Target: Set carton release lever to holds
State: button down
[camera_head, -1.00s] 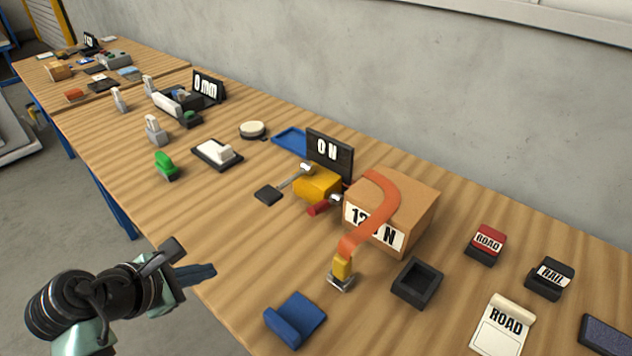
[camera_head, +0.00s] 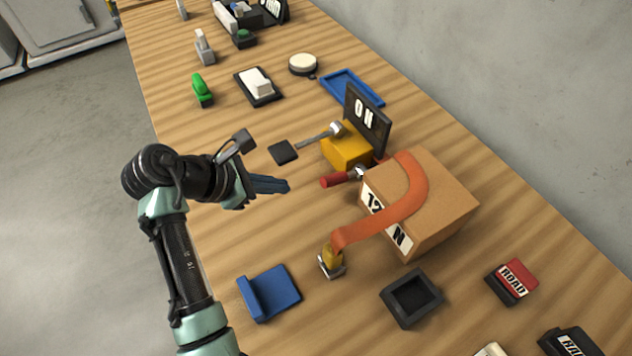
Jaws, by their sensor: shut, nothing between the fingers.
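The cardboard carton (camera_head: 440,205) sits on the wooden table with an orange strap (camera_head: 385,215) over it and a partly covered label. At its left stands a yellow block (camera_head: 346,147) with a display (camera_head: 367,120) reading "0 N". A red-handled lever (camera_head: 338,180) sticks out toward the left between block and carton. A metal arm with a dark square pad (camera_head: 283,152) also reaches left from the block. I cannot tell for sure which one is the release lever. My gripper (camera_head: 287,185) is shut and empty, left of the red handle and apart from it.
A yellow strap end with a metal clip (camera_head: 331,261), a blue holder (camera_head: 270,292) and a black open box (camera_head: 411,297) stand in front. A blue tray (camera_head: 352,88) and white switch (camera_head: 258,86) lie farther back. Bare table surrounds the red handle's left side.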

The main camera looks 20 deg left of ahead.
aim_at(341, 178)
jog(key=b+x, duration=0.1)
jog(key=x, duration=0.9)
jog(key=shift+r, duration=0.1)
dwell(0.3)
jog(key=shift+r+y+p, duration=0.3)
jog(key=shift+r+p, duration=0.05)
jog(key=shift+p, duration=0.5)
